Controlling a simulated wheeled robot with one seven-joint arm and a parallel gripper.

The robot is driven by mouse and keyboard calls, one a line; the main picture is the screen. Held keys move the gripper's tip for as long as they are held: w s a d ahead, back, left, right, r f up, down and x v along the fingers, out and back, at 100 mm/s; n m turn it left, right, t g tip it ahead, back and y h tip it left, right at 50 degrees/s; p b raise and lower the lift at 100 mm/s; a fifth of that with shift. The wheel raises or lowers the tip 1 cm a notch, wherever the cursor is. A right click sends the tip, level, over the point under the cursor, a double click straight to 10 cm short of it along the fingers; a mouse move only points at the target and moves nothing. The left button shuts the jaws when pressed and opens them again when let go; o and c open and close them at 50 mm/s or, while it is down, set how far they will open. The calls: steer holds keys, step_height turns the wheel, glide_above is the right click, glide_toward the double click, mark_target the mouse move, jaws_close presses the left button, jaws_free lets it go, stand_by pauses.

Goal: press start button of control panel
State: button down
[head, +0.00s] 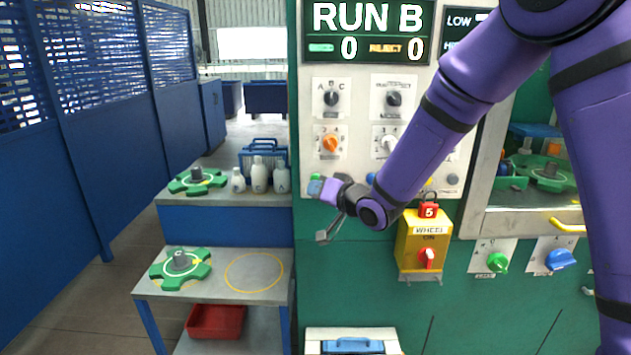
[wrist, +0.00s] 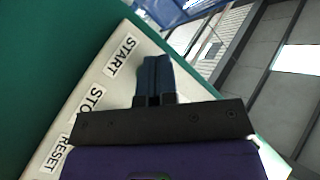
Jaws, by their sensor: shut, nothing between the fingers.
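The control panel (head: 308,110) is a pale panel on a green machine. A small green button (head: 316,177) shows at its lower left, just above the tip of my gripper (head: 314,188). In the wrist view, the START label (wrist: 121,54) lies beside the shut, empty fingers of my gripper (wrist: 155,62). The STOP label (wrist: 90,105) and RESET label (wrist: 70,155) follow below it. The wrist view shows no button; the fingers and gripper body cover part of the panel. I cannot tell whether the fingertips touch the button.
A yellow switch box (head: 411,245) with a red switch sits below the panel. White bottles (head: 260,176) stand on a shelf to the left. Green star-shaped wheels (head: 181,268) lie on the grey tables. The floor (head: 90,305) at far left is clear.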

steer(key=shift+s+a, duration=0.1)
steer(key=shift+s, duration=2.45)
steer(key=s+d+r+g+h, duration=0.1)
steer(key=s+d+r+h, duration=0.4)
steer(key=d, duration=0.5)
steer(key=s+d+r+h, duration=0.4)
steer(key=d+r, duration=0.2)
steer(key=d, duration=0.3)
steer(key=s+d+r+g+h, duration=0.1)
steer(key=s+d, duration=0.4)
steer(key=s, duration=0.6)
steer(key=s+d+r+m+g+h, duration=0.1)
steer(key=s+d+g, duration=0.3)
steer(key=s, duration=0.8)
steer(key=shift+d+r+g, duration=0.25)
steer(key=shift+d+g, duration=0.05)
steer(key=shift+d, duration=0.15)
